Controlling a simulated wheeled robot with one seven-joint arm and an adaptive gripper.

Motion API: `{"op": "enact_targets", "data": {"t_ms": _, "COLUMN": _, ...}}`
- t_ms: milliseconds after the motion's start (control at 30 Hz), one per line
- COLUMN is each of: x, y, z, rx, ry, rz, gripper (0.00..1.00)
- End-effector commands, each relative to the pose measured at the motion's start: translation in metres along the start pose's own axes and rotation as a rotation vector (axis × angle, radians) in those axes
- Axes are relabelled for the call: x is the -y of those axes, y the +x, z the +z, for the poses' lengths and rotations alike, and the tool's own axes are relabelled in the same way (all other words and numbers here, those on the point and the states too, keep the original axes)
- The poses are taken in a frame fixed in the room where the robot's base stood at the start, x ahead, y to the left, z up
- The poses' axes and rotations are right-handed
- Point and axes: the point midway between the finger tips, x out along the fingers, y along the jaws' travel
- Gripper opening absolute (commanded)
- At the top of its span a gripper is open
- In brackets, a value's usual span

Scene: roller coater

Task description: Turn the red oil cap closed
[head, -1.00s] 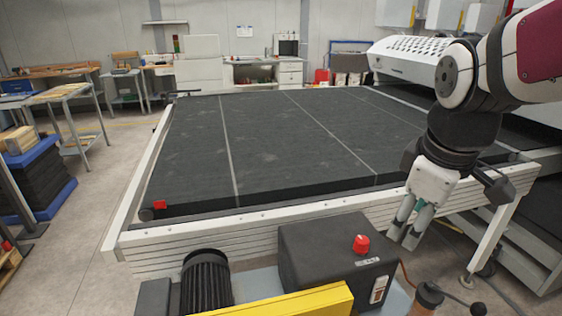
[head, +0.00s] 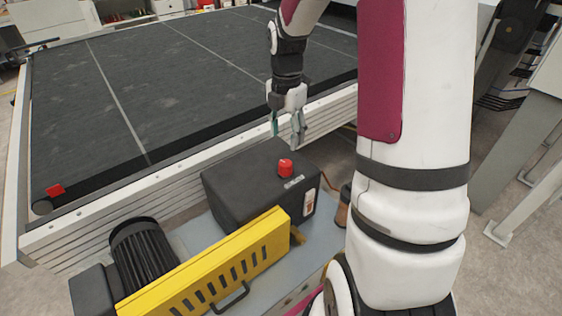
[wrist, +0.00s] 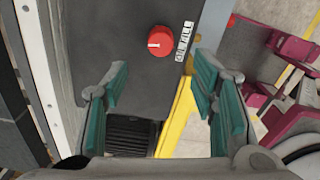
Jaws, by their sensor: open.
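The red oil cap (head: 285,168) stands on top of a dark grey box (head: 237,178). In the wrist view the cap (wrist: 160,41) shows from above, with a small white mark on it, beside a white "OIL FILL" label (wrist: 183,41). My gripper (head: 287,130) hangs pointing down above the far edge of the box, behind the cap and apart from it. In the wrist view my gripper (wrist: 163,88) is open, with its teal finger pads wide apart and nothing between them. The cap appears beyond the fingertips.
A yellow slotted guard (head: 205,275) and a black ribbed motor (head: 143,255) stand in front of the box. Behind it runs the conveyor's pale side rail (head: 110,207) with the dark belt (head: 150,80). A brown-topped canister (head: 343,205) stands right of the box.

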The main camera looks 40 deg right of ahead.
Motion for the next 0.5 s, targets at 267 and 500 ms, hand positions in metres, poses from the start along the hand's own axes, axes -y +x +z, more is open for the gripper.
{"op": "enact_targets", "data": {"t_ms": 267, "x": 0.001, "y": 0.057, "z": -0.002, "rx": -0.004, "ry": 0.0, "rz": -0.005, "gripper": 0.53}}
{"op": "enact_targets", "data": {"t_ms": 500, "x": 0.0, "y": 0.095, "z": -0.001, "rx": -0.002, "ry": 0.001, "rz": -0.002, "gripper": 0.53}}
